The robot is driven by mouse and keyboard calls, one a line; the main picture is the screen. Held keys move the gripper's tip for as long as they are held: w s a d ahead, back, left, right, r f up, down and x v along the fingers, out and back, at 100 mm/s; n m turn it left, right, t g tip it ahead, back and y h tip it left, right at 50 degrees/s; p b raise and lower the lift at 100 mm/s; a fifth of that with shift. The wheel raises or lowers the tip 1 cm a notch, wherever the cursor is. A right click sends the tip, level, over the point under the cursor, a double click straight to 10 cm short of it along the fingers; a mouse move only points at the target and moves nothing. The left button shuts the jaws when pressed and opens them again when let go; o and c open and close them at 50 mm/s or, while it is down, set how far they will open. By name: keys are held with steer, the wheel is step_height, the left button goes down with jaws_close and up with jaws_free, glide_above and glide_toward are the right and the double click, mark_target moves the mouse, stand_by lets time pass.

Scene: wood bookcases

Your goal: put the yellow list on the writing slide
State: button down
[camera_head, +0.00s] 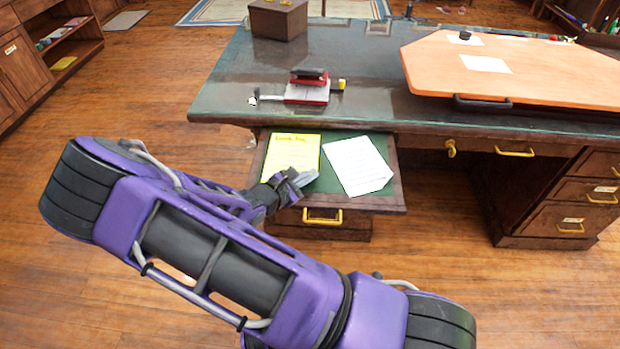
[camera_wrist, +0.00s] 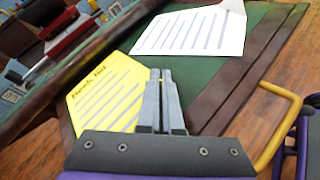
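The yellow list (camera_head: 292,153) lies over the green surface of the pulled-out writing slide (camera_head: 262,150), on its left part. In the wrist view the yellow list (camera_wrist: 105,92) is left of and behind my fingers, with lines of writing on it. My gripper (camera_head: 305,177) is at the list's lower right corner, low over the slide (camera_wrist: 235,95). In the wrist view its fingers (camera_wrist: 160,78) are close together at the list's edge and seem to pinch it. The fingers hide the contact, and I cannot tell how much of the list touches the slide.
A white sheet (camera_head: 358,165) lies on the slide right of the list. A red and white stapler-like object (camera_head: 308,87) stands on the desk top (camera_head: 370,105) behind. An orange board (camera_head: 520,70) lies at right. A yellow handle (camera_head: 322,217) is below the slide.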

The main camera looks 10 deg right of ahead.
steer(key=shift+f, duration=0.4)
steer(key=shift+f, duration=0.2)
steer(key=c, duration=1.1)
jaws_free()
steer(key=shift+r, duration=0.2)
steer(key=shift+s+a+r, duration=0.15)
steer(key=shift+a, duration=0.1)
steer(key=p+v, duration=0.1)
steer(key=v, duration=1)
steer(key=shift+s+a+p, duration=0.1)
steer(key=shift+a+p, duration=0.05)
steer(key=shift+p, duration=0.2)
steer(key=shift+r, duration=0.1)
